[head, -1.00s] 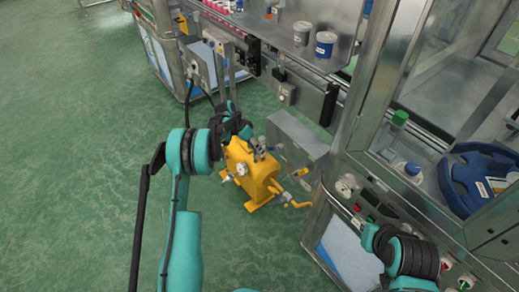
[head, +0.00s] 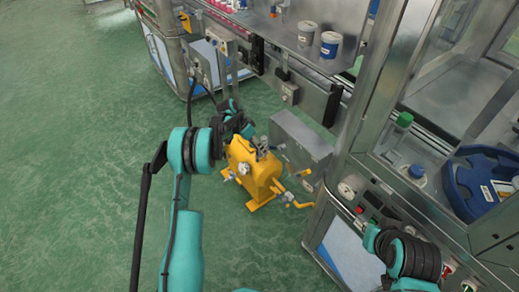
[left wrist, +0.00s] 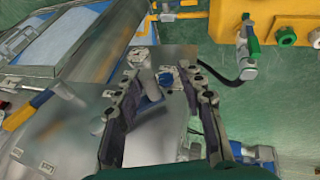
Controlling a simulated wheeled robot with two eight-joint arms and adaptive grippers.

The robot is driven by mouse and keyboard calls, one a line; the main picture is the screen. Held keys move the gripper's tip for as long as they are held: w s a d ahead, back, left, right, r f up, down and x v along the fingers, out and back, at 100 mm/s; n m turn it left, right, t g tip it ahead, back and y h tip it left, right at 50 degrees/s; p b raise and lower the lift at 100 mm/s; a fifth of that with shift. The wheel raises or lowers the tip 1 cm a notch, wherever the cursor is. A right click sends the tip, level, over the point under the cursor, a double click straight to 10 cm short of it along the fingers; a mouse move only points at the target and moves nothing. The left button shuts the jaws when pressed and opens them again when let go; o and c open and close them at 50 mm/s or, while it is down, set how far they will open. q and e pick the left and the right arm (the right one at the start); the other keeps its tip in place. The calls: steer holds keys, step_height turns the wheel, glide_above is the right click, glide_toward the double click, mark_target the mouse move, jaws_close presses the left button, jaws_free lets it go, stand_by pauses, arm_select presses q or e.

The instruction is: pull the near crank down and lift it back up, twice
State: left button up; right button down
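A yellow machine (head: 257,178) stands on the floor in the middle of the head view. A bent yellow crank (head: 298,204) sticks out from its right side; I cannot tell whether this is the near crank. In the left wrist view the yellow body (left wrist: 290,12) and a yellow arm (left wrist: 182,16) show at the top. My left gripper (head: 238,118) is just above and behind the machine, partly hidden by my arm. In the left wrist view its two dark fingers (left wrist: 160,105) are apart, with nothing clearly held between them. My right gripper is out of view.
A grey box (head: 300,143) stands just right of the yellow machine. The metal cabinet and bench (head: 350,190) fill the right side. Two cans (head: 330,44) stand on a shelf above. The green floor (head: 80,170) at the left is open.

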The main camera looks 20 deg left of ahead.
arm_select(q)
steer(key=v, duration=1.1)
steer(key=shift+a+r, duration=0.2)
steer(key=shift+r, duration=0.05)
